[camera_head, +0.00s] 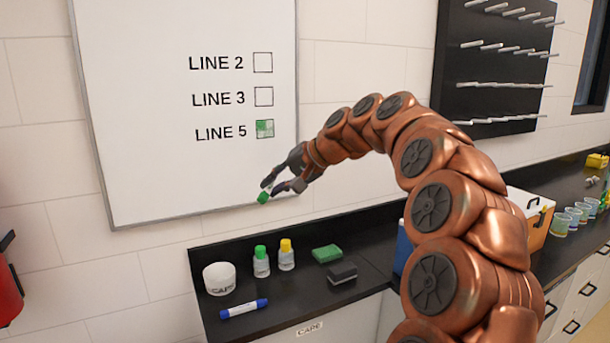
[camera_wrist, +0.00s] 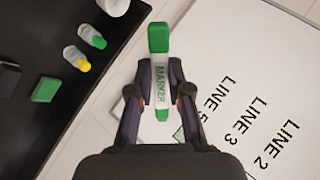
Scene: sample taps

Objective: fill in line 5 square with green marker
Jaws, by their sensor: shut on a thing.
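The whiteboard (camera_head: 150,110) hangs on the wall with LINE 2, LINE 3 and LINE 5 printed on it, each beside a square. The LINE 5 square (camera_head: 265,129) is largely green, with paler patches. The squares of LINE 2 (camera_head: 263,62) and LINE 3 (camera_head: 264,96) are white. My gripper (camera_head: 272,185) is below and slightly right of the LINE 5 square, in front of the board. It is shut on the green marker (camera_wrist: 160,75), whose green end (camera_head: 263,198) shows below the fingers. In the wrist view the gripper (camera_wrist: 157,100) hides much of the LINE 5 square.
The black counter below holds a white cup (camera_head: 219,279), a green-capped bottle (camera_head: 261,262), a yellow-capped bottle (camera_head: 287,255), a blue marker (camera_head: 244,309), a green sponge (camera_head: 327,253) and a dark eraser (camera_head: 342,273). A pegboard (camera_head: 490,60) hangs right.

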